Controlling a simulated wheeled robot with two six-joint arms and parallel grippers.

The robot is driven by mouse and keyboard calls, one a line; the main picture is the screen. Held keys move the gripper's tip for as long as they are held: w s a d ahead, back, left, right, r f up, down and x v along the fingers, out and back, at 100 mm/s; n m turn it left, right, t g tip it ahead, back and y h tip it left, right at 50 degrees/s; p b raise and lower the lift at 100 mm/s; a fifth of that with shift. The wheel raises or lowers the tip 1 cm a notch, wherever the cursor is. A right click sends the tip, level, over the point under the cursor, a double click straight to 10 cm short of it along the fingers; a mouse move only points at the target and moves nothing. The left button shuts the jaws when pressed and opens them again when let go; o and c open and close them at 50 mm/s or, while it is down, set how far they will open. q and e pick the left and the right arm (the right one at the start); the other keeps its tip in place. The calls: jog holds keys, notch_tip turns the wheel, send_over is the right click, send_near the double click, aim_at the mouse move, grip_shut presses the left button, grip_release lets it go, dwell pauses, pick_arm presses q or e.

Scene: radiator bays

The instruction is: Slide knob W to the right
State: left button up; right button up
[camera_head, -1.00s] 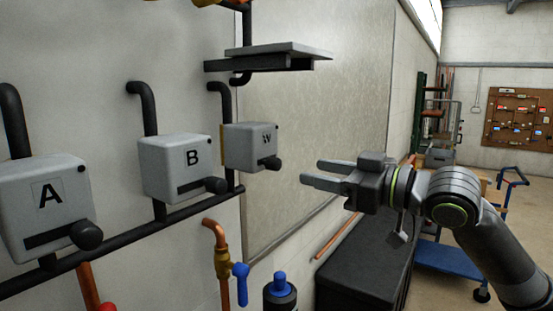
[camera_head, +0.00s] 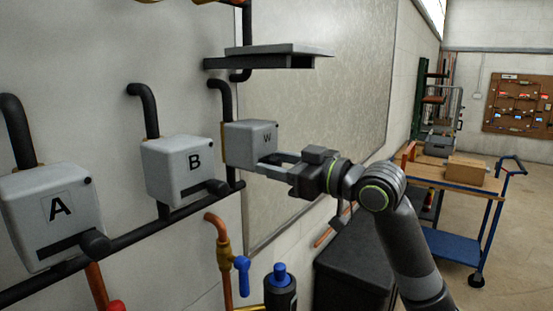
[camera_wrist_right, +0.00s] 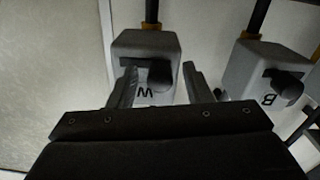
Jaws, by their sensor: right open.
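The box marked W (camera_head: 246,138) is a light grey housing on the wall, right of box B. In the right wrist view, its dark round knob W (camera_wrist_right: 160,74) sticks out between my two finger tips. My right gripper (camera_head: 264,164) is open in front of box W, and it also shows in the right wrist view (camera_wrist_right: 159,69). Its fingers stand on either side of the knob, with gaps visible in the wrist view. In the head view the fingers mostly hide the knob. My left gripper is in neither view.
Box B (camera_head: 182,160) and box A (camera_head: 42,205), with similar knobs, are to the left. A dark shelf (camera_head: 268,60) juts out above W. A blue-handled valve (camera_head: 242,272) and a blue-topped cylinder (camera_head: 280,282) are below. A cart (camera_head: 440,180) stands right.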

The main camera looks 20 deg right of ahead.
jog(key=shift+w+a, duration=0.15)
jog(key=shift+w, duration=0.05)
jog(key=shift+c, duration=0.4)
grip_shut()
jog(key=w+d, duration=0.2)
jog(key=d, duration=0.1)
jog(key=shift+w+r, duration=0.1)
jog(key=shift+w, duration=0.05)
jog(key=shift+c, duration=1)
grip_release()
jog(key=shift+o, duration=1.4)
jog(key=shift+w+d, duration=0.1)
jog(key=shift+d, duration=0.1)
